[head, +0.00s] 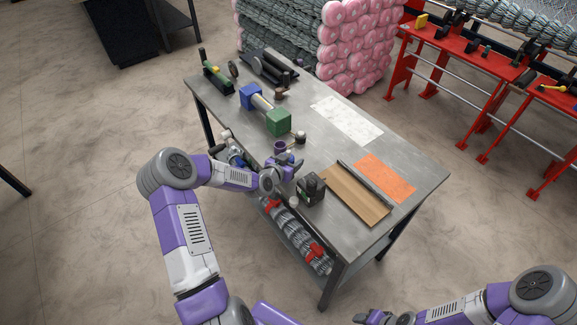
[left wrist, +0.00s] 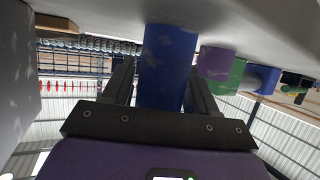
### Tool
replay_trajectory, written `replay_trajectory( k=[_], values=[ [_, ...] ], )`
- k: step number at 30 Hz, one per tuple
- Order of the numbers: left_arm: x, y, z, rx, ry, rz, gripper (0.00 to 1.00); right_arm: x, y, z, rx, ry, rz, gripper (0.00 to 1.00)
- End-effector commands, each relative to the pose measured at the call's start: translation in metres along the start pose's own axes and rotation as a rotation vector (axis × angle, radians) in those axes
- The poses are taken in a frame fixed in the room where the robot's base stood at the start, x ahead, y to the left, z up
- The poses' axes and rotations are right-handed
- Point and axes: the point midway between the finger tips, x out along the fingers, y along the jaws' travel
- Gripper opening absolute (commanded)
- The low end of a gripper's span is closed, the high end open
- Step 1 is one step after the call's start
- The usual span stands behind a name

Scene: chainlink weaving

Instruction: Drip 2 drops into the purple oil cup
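The purple oil cup (head: 280,147) stands on the grey table near its left edge. My left gripper (head: 292,165) is just in front of it, low at the table edge. In the left wrist view, a blue cylinder (left wrist: 167,60) appears between my left fingers. The fingers are apart, but I cannot tell whether they press on it. The purple cup (left wrist: 215,62) appears just to its right, apart from my fingers. No drops are visible. My right gripper (head: 368,317) is at the bottom of the head view, away from the table, and its fingers are unclear.
A green block (head: 279,122) and a blue block (head: 250,97) stand behind the cup. A black box (head: 311,187) stands right of my left gripper. A brown board (head: 353,193) and orange sheet (head: 385,178) lie farther right. A white sheet (head: 347,120) lies at the back.

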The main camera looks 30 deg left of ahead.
Motion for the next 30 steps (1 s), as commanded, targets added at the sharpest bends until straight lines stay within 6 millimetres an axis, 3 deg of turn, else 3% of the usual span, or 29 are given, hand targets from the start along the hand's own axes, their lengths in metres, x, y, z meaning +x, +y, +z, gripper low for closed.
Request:
replay_trajectory(
  k=[1,8,17,30],
  values=[
    [0.0,0.0,0.0,0.0,0.0,0.0,0.49,0.0,0.0,0.0,0.0,0.0,0.0,0.55],
    [0.0,0.0,0.0,0.0,0.0,0.0,0.14,0.0,0.0,0.0,0.0,0.0,0.0,0.55],
    [-0.002,0.0,-0.005,0.002,0.002,0.0,0.13,-0.001,0.0,0.0,0.0,0.0,0.0,0.55],
    [-0.032,0.0,-0.078,0.004,0.004,-0.001,0.13,-0.008,-0.003,0.0,0.0,0.0,0.0,0.55]
  ],
)
